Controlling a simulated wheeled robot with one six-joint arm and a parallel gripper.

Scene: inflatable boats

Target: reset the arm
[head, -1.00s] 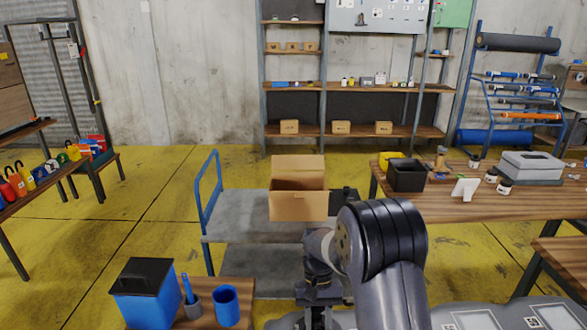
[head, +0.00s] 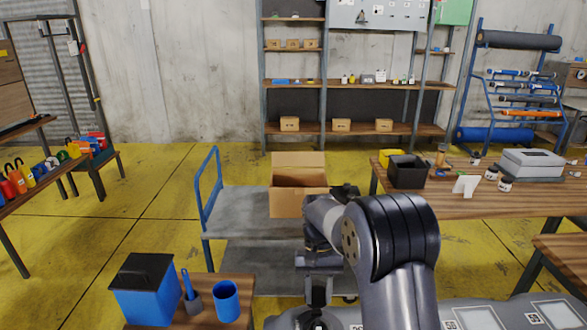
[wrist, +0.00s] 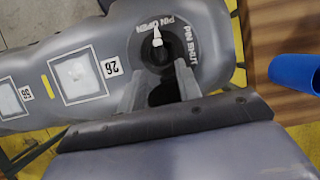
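My arm (head: 395,235) reaches forward and bends down in the head view, with my gripper (head: 318,318) at the bottom edge, partly cut off. In the wrist view my gripper (wrist: 161,82) has two grey fingers apart, with nothing held between them. Beyond the fingers is a round dark valve (wrist: 165,62) marked PIN OPEN and PIN SHUT, with a small white-tipped pin (wrist: 157,38). The valve sits on a grey inflatable boat tube (wrist: 110,45); I cannot tell the exact gap to the fingers. The tube also shows in the head view (head: 440,312).
A grey trolley (head: 235,205) carries an open cardboard box (head: 298,203) beyond my arm. A small table at lower left holds a blue bin (head: 145,300) and a blue cup (head: 226,300). A wooden workbench (head: 450,205) with containers stands at right.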

